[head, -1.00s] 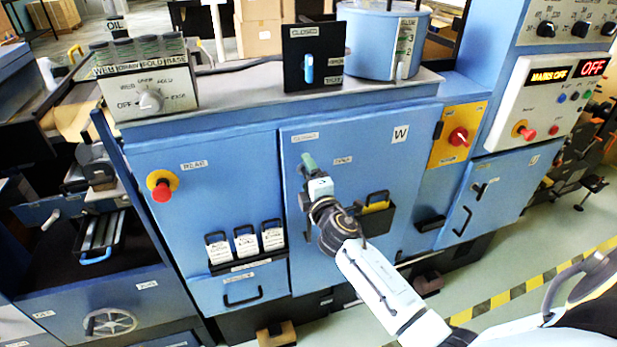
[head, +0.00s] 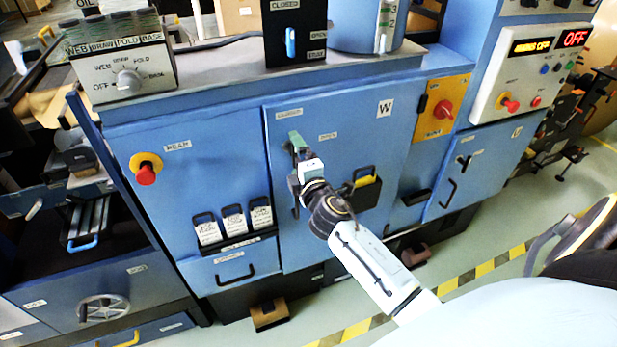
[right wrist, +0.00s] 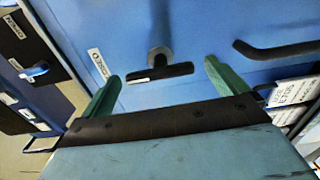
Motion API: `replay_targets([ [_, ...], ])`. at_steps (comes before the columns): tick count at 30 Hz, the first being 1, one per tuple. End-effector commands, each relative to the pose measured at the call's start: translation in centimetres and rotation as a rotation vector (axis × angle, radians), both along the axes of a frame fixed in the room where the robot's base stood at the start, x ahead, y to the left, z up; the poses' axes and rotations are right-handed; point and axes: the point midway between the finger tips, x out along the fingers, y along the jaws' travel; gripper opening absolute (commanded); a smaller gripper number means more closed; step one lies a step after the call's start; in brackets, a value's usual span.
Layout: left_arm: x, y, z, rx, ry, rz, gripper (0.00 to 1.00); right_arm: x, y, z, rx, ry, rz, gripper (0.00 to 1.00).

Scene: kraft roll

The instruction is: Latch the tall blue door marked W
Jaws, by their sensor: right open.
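The tall blue door (head: 350,210) marked W stands in the middle of the machine front. Its black T-shaped latch handle (right wrist: 160,76) on a grey round hub shows in the right wrist view. A white mark is on the handle's left end, towards the CLOSED label (right wrist: 97,66). My right gripper (head: 298,143) is at the door's upper left and hides the latch in the head view. In the right wrist view its two green fingers (right wrist: 162,70) are spread, one off each end of the handle, with gaps at both ends. My left gripper is out of view.
The door's black pull bar (right wrist: 275,49) lies beside the right finger. A black holder with a yellow item (head: 364,181) sticks out from the door. Label pockets (head: 233,222) and a red button (head: 146,173) are on the left panel.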

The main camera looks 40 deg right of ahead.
Motion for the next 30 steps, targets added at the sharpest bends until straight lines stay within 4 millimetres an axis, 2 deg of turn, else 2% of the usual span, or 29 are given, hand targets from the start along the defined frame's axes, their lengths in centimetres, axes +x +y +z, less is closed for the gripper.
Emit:
replay_targets([
  [9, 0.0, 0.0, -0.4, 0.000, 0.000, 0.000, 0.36, -6.8, 1.6, -0.2, 0.001, 0.002, 0.000, 0.98],
  [15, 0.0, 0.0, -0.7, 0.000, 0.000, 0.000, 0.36, -9.8, 2.4, -0.1, 0.001, 0.002, 0.000, 0.98],
  [21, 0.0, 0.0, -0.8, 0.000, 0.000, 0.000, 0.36, -10.9, 2.6, 0.0, -0.001, 0.000, 0.000, 0.98],
  [30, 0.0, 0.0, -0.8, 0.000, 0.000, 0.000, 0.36, -11.0, 2.6, 0.1, -0.001, 0.000, 0.000, 0.98],
])
